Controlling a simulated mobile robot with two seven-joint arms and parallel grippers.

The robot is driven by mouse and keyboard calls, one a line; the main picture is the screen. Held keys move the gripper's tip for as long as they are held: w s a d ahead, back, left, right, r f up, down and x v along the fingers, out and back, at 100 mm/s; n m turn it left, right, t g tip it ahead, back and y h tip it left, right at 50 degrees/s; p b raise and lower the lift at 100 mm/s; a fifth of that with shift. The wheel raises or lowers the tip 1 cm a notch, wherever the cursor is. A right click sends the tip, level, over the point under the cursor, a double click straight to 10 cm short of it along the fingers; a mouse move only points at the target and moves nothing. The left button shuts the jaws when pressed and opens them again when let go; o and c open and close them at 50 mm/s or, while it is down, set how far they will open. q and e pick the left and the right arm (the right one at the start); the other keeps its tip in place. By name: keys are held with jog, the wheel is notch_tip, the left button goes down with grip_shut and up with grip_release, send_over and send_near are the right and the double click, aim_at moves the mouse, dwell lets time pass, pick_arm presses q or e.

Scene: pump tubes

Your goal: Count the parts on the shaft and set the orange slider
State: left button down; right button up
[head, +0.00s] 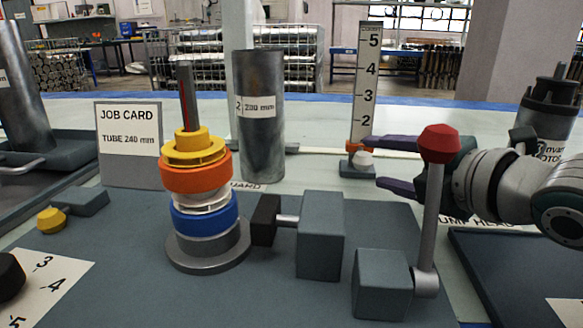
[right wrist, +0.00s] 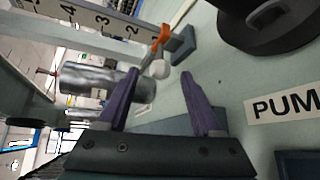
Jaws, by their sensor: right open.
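The shaft (head: 184,95) stands upright and carries several stacked parts: a blue ring (head: 204,214), pale grey or white parts, an orange ring (head: 196,176) and a yellow flanged part (head: 196,150) on top. The orange slider (head: 356,147) sits low on the upright number scale (head: 367,85), below the 2, with a white knob (head: 363,158) on its near side. My right gripper (head: 378,165) is open, its fingers just right of the knob. In the right wrist view the orange slider (right wrist: 160,38) and white knob (right wrist: 158,69) lie beyond the empty fingers. My left gripper is out of view.
A lever with a red knob (head: 438,143) stands in front of my right gripper. Grey blocks (head: 320,235) and a clamp stand right of the shaft. A metal tube (head: 260,120) and a job card (head: 130,142) reading TUBE 240 mm stand behind. A dark motor (head: 548,105) is at right.

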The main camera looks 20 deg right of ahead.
aim_at(371, 162)
jog(key=b+x, duration=0.1)
jog(key=x, duration=0.3)
jog(key=shift+f+b, duration=0.1)
jog(key=shift+b, duration=0.3)
jog(key=shift+w+a, duration=0.1)
jog(key=shift+w, duration=0.15)
grip_shut()
dwell(0.9)
